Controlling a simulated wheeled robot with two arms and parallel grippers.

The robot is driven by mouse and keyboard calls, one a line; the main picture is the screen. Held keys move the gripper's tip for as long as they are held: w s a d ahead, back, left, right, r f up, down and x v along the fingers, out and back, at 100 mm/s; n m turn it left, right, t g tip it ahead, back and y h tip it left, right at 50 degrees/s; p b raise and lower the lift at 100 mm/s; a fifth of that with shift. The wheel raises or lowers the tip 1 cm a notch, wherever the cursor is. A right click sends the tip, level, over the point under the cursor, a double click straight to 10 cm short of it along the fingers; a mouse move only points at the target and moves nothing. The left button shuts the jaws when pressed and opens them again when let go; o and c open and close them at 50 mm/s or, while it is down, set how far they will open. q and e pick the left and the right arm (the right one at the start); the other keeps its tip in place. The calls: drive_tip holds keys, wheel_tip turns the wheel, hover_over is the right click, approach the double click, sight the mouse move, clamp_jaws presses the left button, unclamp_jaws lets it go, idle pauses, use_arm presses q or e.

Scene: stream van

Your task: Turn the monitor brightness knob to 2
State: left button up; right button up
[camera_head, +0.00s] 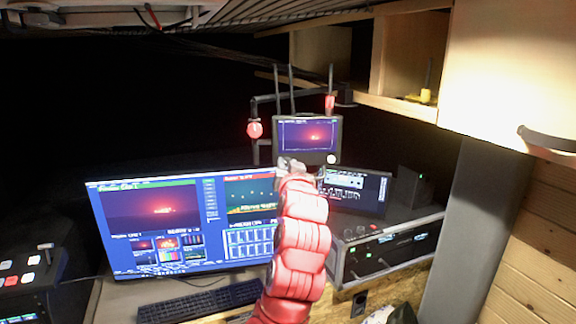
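The small field monitor (307,135) is mounted above the desk and shows a dark purple picture with a bright orange spot. A small pale round knob (332,159) sits at the lower right of its frame; its setting is too small to read. My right arm, red and segmented, rises from the bottom middle. Its gripper (292,168) is at the monitor's lower left edge, left of the knob and apart from it. The fingers are small and seen from behind, so I cannot tell whether they are open or touching the monitor. My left gripper is not in view.
A large monitor (150,225) stands behind my arm at left, with a keyboard (200,301) below. A dark screen (353,191) and a rack unit (393,247) stand at right. A black mount with a red knob (255,130) is left of the small monitor. Wooden shelves (398,107) hang upper right.

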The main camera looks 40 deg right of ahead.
clamp_jaws()
drive_tip(key=shift+f+m+b, duration=0.15)
drive_tip(key=shift+m+b, duration=0.6)
drive_tip(key=shift+m, duration=0.25)
drive_tip(key=m+b, duration=0.1)
drive_tip(key=m, duration=0.5)
drive_tip(key=shift+m+p, duration=0.4)
drive_tip(key=shift+m, duration=1.4)
